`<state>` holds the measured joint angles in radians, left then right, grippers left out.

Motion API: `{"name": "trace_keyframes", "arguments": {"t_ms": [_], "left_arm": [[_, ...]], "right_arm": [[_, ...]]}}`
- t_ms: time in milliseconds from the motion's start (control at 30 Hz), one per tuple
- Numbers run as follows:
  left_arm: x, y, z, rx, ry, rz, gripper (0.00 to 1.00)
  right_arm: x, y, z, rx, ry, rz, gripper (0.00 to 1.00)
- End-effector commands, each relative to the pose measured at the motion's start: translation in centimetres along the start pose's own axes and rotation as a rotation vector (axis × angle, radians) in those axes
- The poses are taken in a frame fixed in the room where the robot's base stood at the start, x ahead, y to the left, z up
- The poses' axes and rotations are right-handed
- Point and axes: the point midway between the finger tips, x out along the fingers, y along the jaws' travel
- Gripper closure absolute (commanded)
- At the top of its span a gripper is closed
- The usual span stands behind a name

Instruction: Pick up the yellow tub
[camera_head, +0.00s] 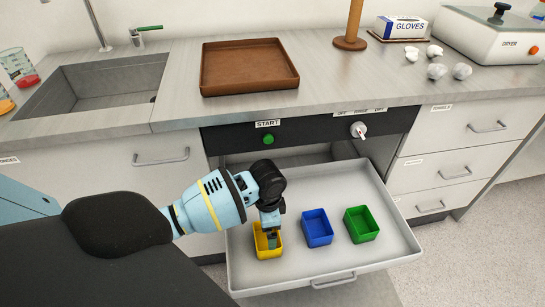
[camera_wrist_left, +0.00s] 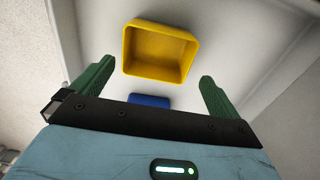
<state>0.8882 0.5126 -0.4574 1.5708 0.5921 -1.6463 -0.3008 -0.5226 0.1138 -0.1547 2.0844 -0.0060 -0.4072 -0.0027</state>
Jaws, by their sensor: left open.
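The yellow tub (camera_head: 268,250) is a small open box standing in the left part of a pulled-out white drawer. In the head view my left gripper (camera_head: 271,230) points down over it and hides part of its back rim. In the left wrist view the yellow tub (camera_wrist_left: 159,52) looks empty and lies beyond the fingertips. My left gripper (camera_wrist_left: 158,85) is open there, its two green fingers spread wide with nothing between them. I cannot tell in the head view whether a finger touches the tub. My right gripper is in neither view.
A blue tub (camera_head: 317,228) and a green tub (camera_head: 361,224) stand to the right in the same drawer (camera_head: 385,258). The blue tub also shows in the left wrist view (camera_wrist_left: 149,101). The counter above holds a brown tray (camera_head: 248,66). The drawer's front and right floor are bare.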

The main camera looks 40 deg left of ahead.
Motion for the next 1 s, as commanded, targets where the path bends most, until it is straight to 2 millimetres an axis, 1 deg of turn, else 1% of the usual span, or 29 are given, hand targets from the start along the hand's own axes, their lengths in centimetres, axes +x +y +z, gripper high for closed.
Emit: {"name": "trace_keyframes", "arguments": {"t_ms": [133,267,333,467,567,667,867,1000], "left_arm": [[0.8,0.1,0.1,0.000,-0.002,0.002,0.00],[2.2,0.1,0.1,0.000,-0.002,0.002,0.00],[2.7,0.1,0.1,0.000,-0.002,0.001,0.00],[2.7,0.0,0.0,0.000,0.000,0.000,0.00],[3.2,0.1,0.1,0.000,-0.001,0.000,0.00],[4.3,0.2,0.2,0.000,-0.003,0.002,0.00],[7.2,0.4,0.4,-0.002,-0.003,0.002,0.00],[7.9,0.3,0.3,0.000,-0.001,-0.001,0.00]], "right_arm": [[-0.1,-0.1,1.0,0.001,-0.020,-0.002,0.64],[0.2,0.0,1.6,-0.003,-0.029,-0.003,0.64],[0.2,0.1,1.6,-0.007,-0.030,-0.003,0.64],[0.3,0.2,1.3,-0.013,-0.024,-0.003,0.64],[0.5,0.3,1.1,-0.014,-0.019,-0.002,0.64],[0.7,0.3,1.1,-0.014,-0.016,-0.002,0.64],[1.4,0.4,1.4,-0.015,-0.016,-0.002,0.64],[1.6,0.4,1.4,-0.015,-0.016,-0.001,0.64]]}}
